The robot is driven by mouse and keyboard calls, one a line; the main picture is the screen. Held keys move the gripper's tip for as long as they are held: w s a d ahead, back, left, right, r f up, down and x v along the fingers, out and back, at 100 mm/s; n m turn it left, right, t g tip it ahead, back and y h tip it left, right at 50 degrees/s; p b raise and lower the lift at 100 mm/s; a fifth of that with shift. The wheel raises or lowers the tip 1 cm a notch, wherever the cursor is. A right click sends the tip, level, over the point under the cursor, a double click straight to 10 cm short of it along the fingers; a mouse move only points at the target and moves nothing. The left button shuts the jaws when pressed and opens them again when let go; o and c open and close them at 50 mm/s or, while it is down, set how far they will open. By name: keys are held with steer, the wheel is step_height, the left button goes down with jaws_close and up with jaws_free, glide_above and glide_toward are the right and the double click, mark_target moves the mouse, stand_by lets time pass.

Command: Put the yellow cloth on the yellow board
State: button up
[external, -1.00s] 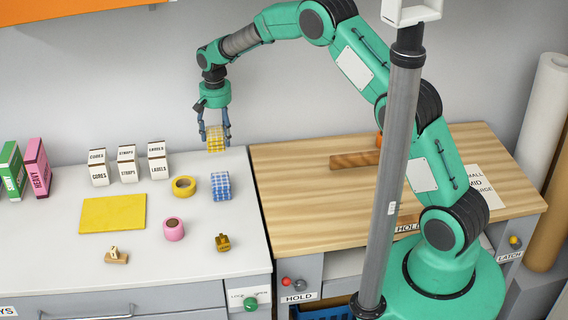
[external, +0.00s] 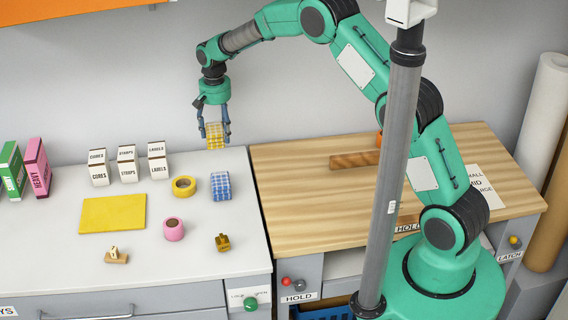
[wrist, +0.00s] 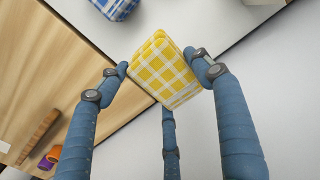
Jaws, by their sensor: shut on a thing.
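The yellow checked cloth (external: 215,141) is a small folded block. My gripper (external: 214,131) is shut on it and holds it in the air above the back right part of the white bench. The wrist view shows the cloth (wrist: 164,72) between the blue fingers of my gripper (wrist: 163,75). The yellow board (external: 113,213) lies flat on the white bench, to the left and nearer the front than the cloth. Its top is bare.
A blue checked cloth (external: 220,186), yellow tape roll (external: 184,187), pink roll (external: 173,229), dark yellow item (external: 222,242) and stamp (external: 116,256) lie right of and in front of the board. Several white boxes (external: 127,166) stand behind it. A wooden bench (external: 310,215) is at right.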

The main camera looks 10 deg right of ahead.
steer(key=shift+a, duration=0.1)
steer(key=s+a+r+p, duration=0.1)
steer(key=s+a+p, duration=0.35)
steer(key=a, duration=0.35)
steer(key=s+a+p, duration=0.3)
steer(key=s+a, duration=0.2)
steer(key=a, duration=0.4)
steer(key=p, duration=0.5)
glide_above(134, 216)
steer(key=shift+r, duration=0.15)
steer(key=shift+f, duration=3.15)
steer(key=shift+f, duration=1.9)
